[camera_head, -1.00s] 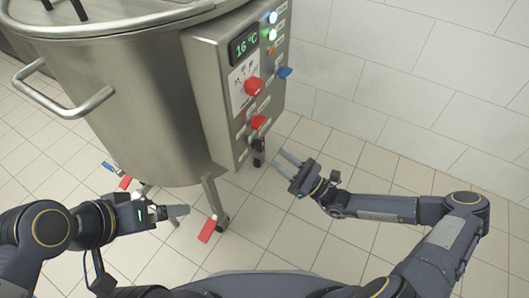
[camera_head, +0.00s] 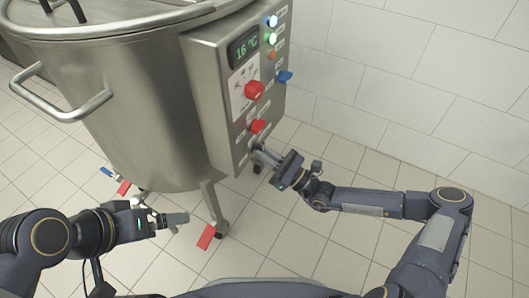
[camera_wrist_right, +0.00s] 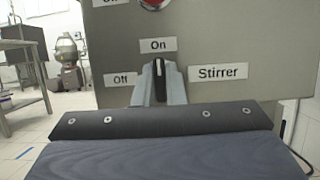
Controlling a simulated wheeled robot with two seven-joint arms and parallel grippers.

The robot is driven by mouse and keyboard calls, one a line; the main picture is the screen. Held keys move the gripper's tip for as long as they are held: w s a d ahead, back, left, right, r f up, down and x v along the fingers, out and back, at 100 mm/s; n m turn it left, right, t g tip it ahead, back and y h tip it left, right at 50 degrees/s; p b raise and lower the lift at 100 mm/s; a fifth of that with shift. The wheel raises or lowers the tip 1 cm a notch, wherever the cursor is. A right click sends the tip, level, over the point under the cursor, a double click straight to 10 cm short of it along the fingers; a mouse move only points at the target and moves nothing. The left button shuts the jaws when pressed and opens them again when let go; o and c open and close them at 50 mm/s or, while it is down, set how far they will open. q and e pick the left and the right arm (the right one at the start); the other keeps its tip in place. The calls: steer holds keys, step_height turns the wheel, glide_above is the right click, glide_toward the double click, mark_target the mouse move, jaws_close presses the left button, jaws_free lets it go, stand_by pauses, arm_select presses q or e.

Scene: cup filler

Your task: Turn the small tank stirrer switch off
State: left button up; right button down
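The stirrer switch (camera_wrist_right: 158,75) is a black knob with a white line, on the grey control panel (camera_wrist_right: 235,35) of the steel tank (camera_head: 140,110). Its line points up toward the "On" label (camera_wrist_right: 157,45); the "Off" label (camera_wrist_right: 121,79) is to its left and the "Stirrer" label (camera_wrist_right: 219,73) to its right. My right gripper (camera_wrist_right: 159,80) has one finger on each side of the knob, close against it.
Tiled floor is clear at the right.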

steer(key=shift+n, duration=0.4)
steer(key=shift+n+g+h+p, duration=0.25)
steer(key=shift+n+g+p, duration=0.85)
steer(key=shift+n, duration=2.5)
steer(key=shift+n+g+h+p, duration=0.3)
steer(key=shift+n+g, duration=1.45)
steer(key=shift+n, duration=1.85)
steer(key=shift+n+g+h+p, duration=0.25)
steer(key=shift+n+g+p, duration=0.8)
steer(key=shift+n, duration=2.55)
steer(key=shift+g+b, duration=0.4)
steer(key=c, duration=1.5)
jaws_free()
steer(key=shift+d, duration=0.15)
